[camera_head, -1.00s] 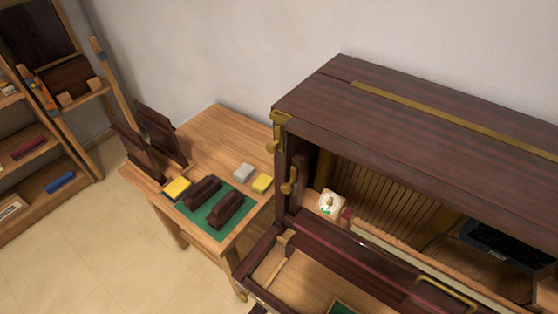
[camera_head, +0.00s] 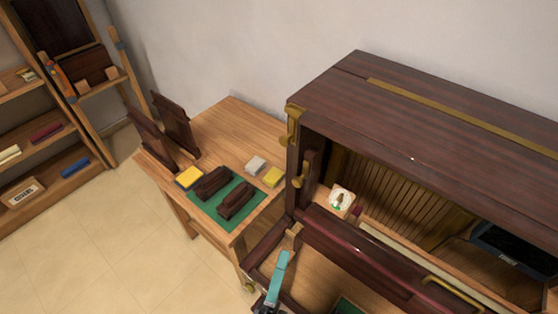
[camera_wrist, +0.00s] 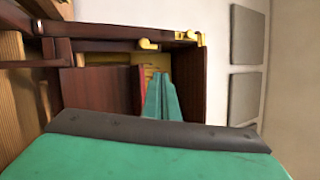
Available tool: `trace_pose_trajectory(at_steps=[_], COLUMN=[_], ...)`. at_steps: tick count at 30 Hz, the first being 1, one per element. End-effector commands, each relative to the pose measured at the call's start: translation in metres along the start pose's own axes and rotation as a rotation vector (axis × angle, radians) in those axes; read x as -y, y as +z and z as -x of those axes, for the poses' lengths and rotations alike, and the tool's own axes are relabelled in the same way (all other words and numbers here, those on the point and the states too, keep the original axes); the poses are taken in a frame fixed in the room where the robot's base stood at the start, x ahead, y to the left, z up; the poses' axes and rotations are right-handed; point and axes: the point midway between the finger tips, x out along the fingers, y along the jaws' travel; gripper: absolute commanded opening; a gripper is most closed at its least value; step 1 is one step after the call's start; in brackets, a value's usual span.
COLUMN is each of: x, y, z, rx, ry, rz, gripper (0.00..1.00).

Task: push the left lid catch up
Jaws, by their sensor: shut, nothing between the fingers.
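A brass catch (camera_head: 293,125) sits at the left front corner of the piano lid (camera_head: 350,90), its rounded knob hanging down. A second brass lever (camera_head: 301,175) is lower, on the inner face of the left post. Two yellow catches (camera_wrist: 190,36) (camera_wrist: 148,44) show along the piano's edge in the wrist view; I cannot tell surely which is which. My teal gripper (camera_head: 284,254) is shut and empty, below both catches and apart from them, near the piano's left front. In the wrist view its fingers (camera_wrist: 159,76) are together, pointing toward the open case.
A wooden side table (camera_head: 230,120) with a green mat (camera_head: 205,211), dark blocks and yellow and white pieces stands left of the piano. A shelf (camera_head: 40,160) is at far left. The dark front panel (camera_head: 350,245) of the piano lies below the opening. Floor is clear at lower left.

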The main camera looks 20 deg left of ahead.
Motion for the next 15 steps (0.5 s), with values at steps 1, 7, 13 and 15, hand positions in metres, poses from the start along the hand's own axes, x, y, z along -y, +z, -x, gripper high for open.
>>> trace_pose_trajectory(at_steps=[1, 7, 13, 15], x=[0.002, 0.006, 0.009, 0.009], y=[0.010, 0.043, 0.072, 0.079], z=[-0.015, -0.061, -0.094, -0.100], rx=[-0.009, -0.038, -0.043, -0.043], ry=[-0.043, -0.173, -0.251, -0.265], rz=[-0.128, -0.642, -1.028, -1.113], gripper=[0.00, 0.00, 0.00, 0.00])
